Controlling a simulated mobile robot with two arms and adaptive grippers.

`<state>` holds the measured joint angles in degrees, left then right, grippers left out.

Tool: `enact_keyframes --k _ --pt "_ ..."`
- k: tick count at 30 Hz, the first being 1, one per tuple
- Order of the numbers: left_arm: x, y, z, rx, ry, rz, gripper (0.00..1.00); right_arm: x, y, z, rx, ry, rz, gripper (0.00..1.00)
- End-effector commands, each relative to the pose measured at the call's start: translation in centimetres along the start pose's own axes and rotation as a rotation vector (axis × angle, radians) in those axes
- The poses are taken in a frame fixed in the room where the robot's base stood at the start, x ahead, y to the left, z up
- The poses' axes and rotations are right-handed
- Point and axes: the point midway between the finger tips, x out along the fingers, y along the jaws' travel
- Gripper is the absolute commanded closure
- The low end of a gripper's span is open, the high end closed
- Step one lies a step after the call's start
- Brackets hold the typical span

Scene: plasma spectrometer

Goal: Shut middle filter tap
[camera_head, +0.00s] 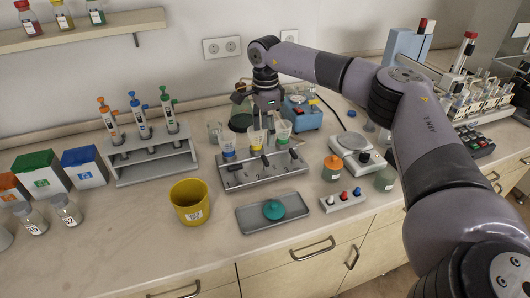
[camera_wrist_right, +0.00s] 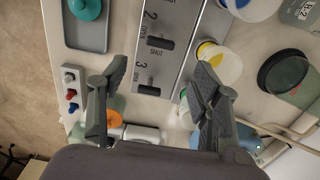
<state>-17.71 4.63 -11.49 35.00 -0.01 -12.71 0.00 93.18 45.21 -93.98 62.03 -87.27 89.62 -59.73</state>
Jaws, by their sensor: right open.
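The metal filter stand (camera_head: 262,177) stands mid-bench and carries three funnel-like filters. The yellow-based middle filter (camera_head: 256,139) is between the blue-based and the teal-based one. In the right wrist view, the stand's panel has printed numbers and OPEN/SHUT words. The black middle tap (camera_wrist_right: 160,43) lies beside number 2; the black tap 3 (camera_wrist_right: 148,90) lies beside number 3. I cannot tell the middle tap's setting for certain. My right gripper (camera_head: 268,106) hangs over the stand, by the filters. In its wrist view my right gripper (camera_wrist_right: 153,88) is open and empty, fingers wide apart. My left gripper is out of view.
A grey tray (camera_head: 290,224) with a teal lid and a small button box (camera_head: 343,201) lie in front. A yellow beaker (camera_head: 188,205) stands front left, a pipette rack (camera_head: 155,170) behind it. A balance (camera_head: 352,143) and an orange-capped bottle (camera_head: 332,168) stand right.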

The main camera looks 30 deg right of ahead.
Motion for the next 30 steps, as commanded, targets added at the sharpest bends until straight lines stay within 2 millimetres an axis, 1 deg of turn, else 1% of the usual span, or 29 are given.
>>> enact_keyframes --k 1,6,9,12,18,26,30 --pt "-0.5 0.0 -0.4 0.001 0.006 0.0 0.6 1.0 0.2 0.0 0.0 0.002 0.005 0.42" --pt "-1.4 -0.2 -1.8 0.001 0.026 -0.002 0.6 4.7 0.1 0.0 0.0 0.001 0.005 0.42" --pt "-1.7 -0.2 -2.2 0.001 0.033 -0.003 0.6 6.4 0.1 0.1 -0.001 0.0 0.003 0.42" --pt "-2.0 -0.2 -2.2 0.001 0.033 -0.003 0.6 7.9 0.1 0.1 0.001 0.0 0.002 0.42" --pt "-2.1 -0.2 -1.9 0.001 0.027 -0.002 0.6 9.3 0.0 0.1 0.0 -0.001 0.001 0.42" --pt "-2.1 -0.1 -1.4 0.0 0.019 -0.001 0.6 9.5 0.0 0.1 0.0 -0.001 -0.001 0.42" --pt "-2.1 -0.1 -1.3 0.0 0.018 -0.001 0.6 9.5 0.0 0.1 0.0 -0.001 -0.001 0.5"
